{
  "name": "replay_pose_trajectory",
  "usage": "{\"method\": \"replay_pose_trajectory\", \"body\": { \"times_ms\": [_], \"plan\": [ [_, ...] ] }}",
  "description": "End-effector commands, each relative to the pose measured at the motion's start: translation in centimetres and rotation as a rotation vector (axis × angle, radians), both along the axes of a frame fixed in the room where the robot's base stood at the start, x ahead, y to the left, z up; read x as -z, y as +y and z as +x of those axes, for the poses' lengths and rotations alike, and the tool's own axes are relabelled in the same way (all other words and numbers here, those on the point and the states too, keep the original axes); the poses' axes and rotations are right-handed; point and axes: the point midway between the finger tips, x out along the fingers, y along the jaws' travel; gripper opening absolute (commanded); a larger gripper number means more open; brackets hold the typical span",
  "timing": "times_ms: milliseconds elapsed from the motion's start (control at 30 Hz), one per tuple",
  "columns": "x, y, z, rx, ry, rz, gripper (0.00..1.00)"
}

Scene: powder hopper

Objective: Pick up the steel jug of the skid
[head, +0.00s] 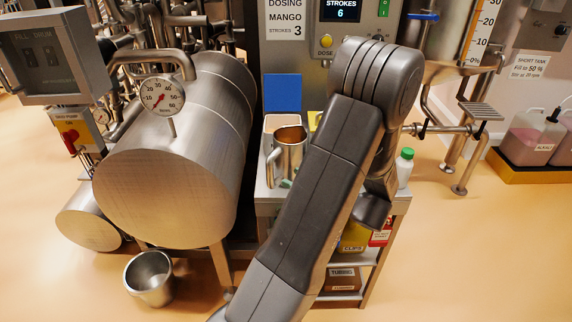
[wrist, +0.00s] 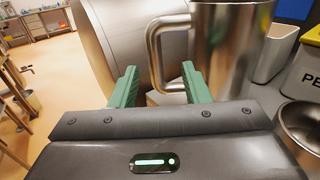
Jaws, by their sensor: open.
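The steel jug (head: 290,150) stands upright on the small cart's top, just left of my arm in the head view. In the wrist view the jug (wrist: 228,45) rises at the right of centre, with its loop handle (wrist: 156,50) on its left side. My gripper (wrist: 159,85) is open, with its two green fingers apart and the handle showing in line with the gap between them. I cannot tell whether the handle is inside the gap or just beyond it. My arm hides most of the gripper in the head view.
A large steel drum (head: 170,170) lies close on the left. A steel bowl (wrist: 300,130) is near the gripper's right side, with a pale bin (wrist: 276,52) behind it. A green-capped bottle (head: 404,168) stands at the cart's right. A steel bucket (head: 149,278) is on the floor.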

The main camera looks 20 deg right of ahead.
Motion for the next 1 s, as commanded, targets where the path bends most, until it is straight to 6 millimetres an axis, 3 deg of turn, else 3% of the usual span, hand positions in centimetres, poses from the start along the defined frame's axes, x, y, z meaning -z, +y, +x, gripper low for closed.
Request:
{"method": "replay_pose_trajectory", "body": {
  "times_ms": [100, 367, 600, 1000],
  "plan": [
    [0.0, 1.4, 1.6, -0.004, 0.0, 0.0, 0.43],
    [0.1, 2.6, 2.9, -0.002, 0.0, -0.001, 0.43],
    [0.5, 5.3, 5.1, -0.004, 0.001, -0.002, 0.43],
    [0.6, 6.1, 6.2, -0.001, 0.001, -0.002, 0.43]
  ]
}}
